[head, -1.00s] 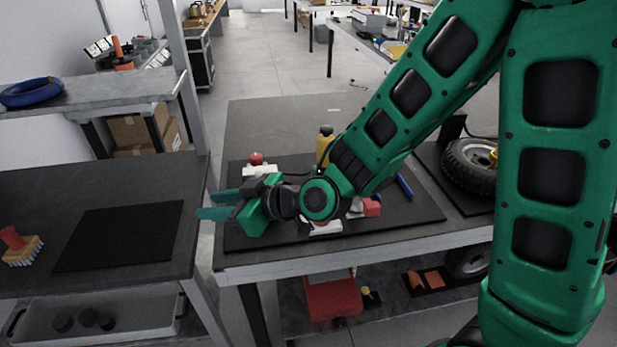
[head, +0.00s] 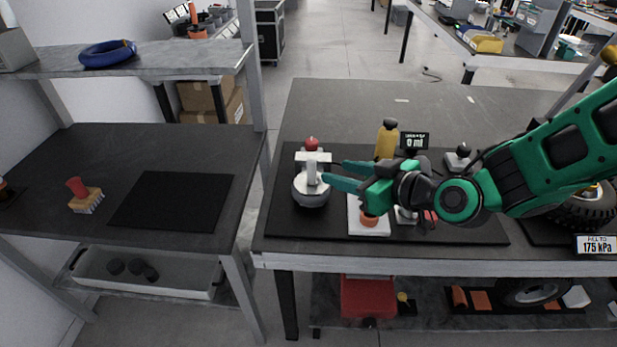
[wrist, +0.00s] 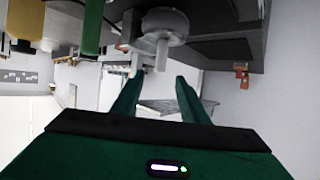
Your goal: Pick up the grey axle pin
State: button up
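A light grey pin, which looks like the axle pin (head: 311,172), stands upright on a round grey hub (head: 312,194) at the left of the black mat on the workbench. In the wrist view, which looks upside down, the pin (wrist: 162,54) points down from the round hub (wrist: 166,24), ahead of the fingers. My gripper (head: 332,174) is open and level, its green fingertips just right of the pin and pointing left. In the wrist view nothing is between the fingers (wrist: 155,88). Whether a fingertip touches the pin I cannot tell.
A white block with a red knob (head: 311,144) stands right behind the pin. A yellow bottle (head: 387,140) and a white plate with an orange piece (head: 369,222) are near my gripper. A side bench with a brush (head: 85,196) is left, across a gap.

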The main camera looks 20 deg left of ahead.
aim_at(315, 167)
jog(key=shift+x, duration=5.45)
jog(key=shift+s, duration=0.2)
grip_shut()
